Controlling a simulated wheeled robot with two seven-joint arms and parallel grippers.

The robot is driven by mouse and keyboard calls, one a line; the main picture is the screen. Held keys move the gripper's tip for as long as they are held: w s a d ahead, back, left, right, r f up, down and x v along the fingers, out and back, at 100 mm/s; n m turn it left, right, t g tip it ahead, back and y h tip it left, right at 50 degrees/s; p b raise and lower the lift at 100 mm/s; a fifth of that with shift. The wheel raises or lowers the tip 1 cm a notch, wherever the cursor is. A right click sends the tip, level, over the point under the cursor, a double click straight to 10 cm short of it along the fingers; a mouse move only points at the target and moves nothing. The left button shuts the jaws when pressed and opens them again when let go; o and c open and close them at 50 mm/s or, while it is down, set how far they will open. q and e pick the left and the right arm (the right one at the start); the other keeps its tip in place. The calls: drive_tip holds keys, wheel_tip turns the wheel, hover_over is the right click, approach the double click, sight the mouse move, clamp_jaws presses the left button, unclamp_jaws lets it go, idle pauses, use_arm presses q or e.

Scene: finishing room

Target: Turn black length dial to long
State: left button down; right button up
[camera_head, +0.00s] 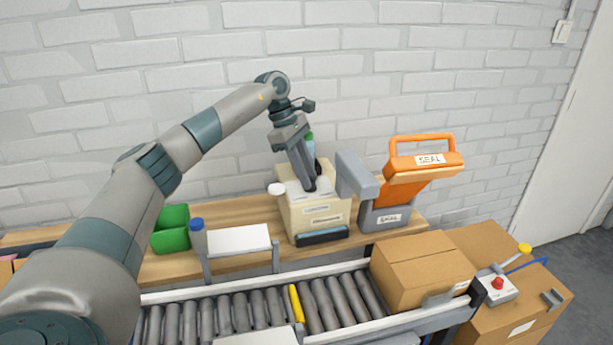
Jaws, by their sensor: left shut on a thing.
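A beige machine (318,215) with printed labels stands on the wooden bench. My left gripper (310,187) points down onto its sloped top panel. The fingers are shut on a small dark thing at the panel, taken to be the black length dial; the fingers hide most of it. The dial's pointer and its long mark are too small or covered to read. My right gripper is not in view.
A grey and orange SEAL machine (412,178) stands close on the right. A white knob (276,188) is on the left. A green bin (171,230) and blue-capped bottle (198,238) stand further left. In front runs a roller conveyor (235,312) with a cardboard box (420,270).

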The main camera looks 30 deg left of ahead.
use_arm(q)
drive_tip(key=shift+w+r+m, duration=0.1)
drive_tip(key=shift+r+m, duration=0.05)
drive_tip(key=shift+m, duration=0.55)
drive_tip(key=c, duration=1.5)
unclamp_jaws()
drive_tip(key=shift+a, duration=0.1)
